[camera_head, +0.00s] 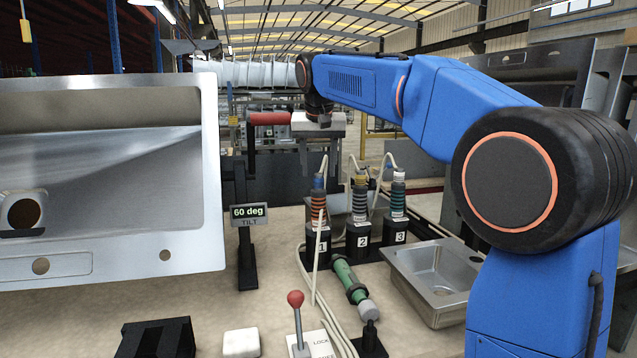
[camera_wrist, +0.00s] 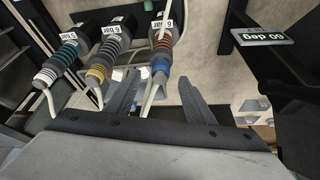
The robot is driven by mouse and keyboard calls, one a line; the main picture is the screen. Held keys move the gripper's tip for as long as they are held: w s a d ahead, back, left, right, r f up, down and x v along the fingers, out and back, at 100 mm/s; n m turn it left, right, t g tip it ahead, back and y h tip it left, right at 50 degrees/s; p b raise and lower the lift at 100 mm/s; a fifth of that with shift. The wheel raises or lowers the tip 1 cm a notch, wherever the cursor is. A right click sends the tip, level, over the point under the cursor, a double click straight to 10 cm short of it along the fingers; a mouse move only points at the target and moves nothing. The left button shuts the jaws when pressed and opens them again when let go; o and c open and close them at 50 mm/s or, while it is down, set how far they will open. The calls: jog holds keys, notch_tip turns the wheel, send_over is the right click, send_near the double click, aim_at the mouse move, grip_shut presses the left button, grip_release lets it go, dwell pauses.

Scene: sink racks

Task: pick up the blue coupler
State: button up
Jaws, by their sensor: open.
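The blue coupler (camera_head: 318,182) has a blue collar above orange and dark rings. It stands upright in the black holder marked 1 (camera_head: 318,246), with a pale hose at its top. In the wrist view the blue coupler (camera_wrist: 161,66) appears between the two finger lines, beyond the tips. My gripper (camera_head: 319,152) is above it in the head view, pointing down. In the wrist view my gripper (camera_wrist: 156,88) has its two dark fingers spread, with nothing clearly held. The exact gap from fingertips to collar cannot be told.
A yellow-collared coupler (camera_head: 360,185) and a white-collared coupler (camera_head: 398,183) stand in holders 2 and 3. A green cylinder (camera_head: 346,275) and hoses lie in front. A tilt sign (camera_head: 248,212) and large sink (camera_head: 212,170) are left; a small sink (camera_head: 432,275) is right.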

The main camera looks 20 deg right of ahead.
aim_at(319, 174)
jog(key=x, duration=0.3)
jog(key=shift+w+f, duration=0.1)
jog(key=shift+f, duration=0.05)
jog(key=c, duration=1.2)
jog(key=shift+o, duration=0.2)
notch_tip(319, 174, up, 10)
jog(key=shift+r, duration=0.1)
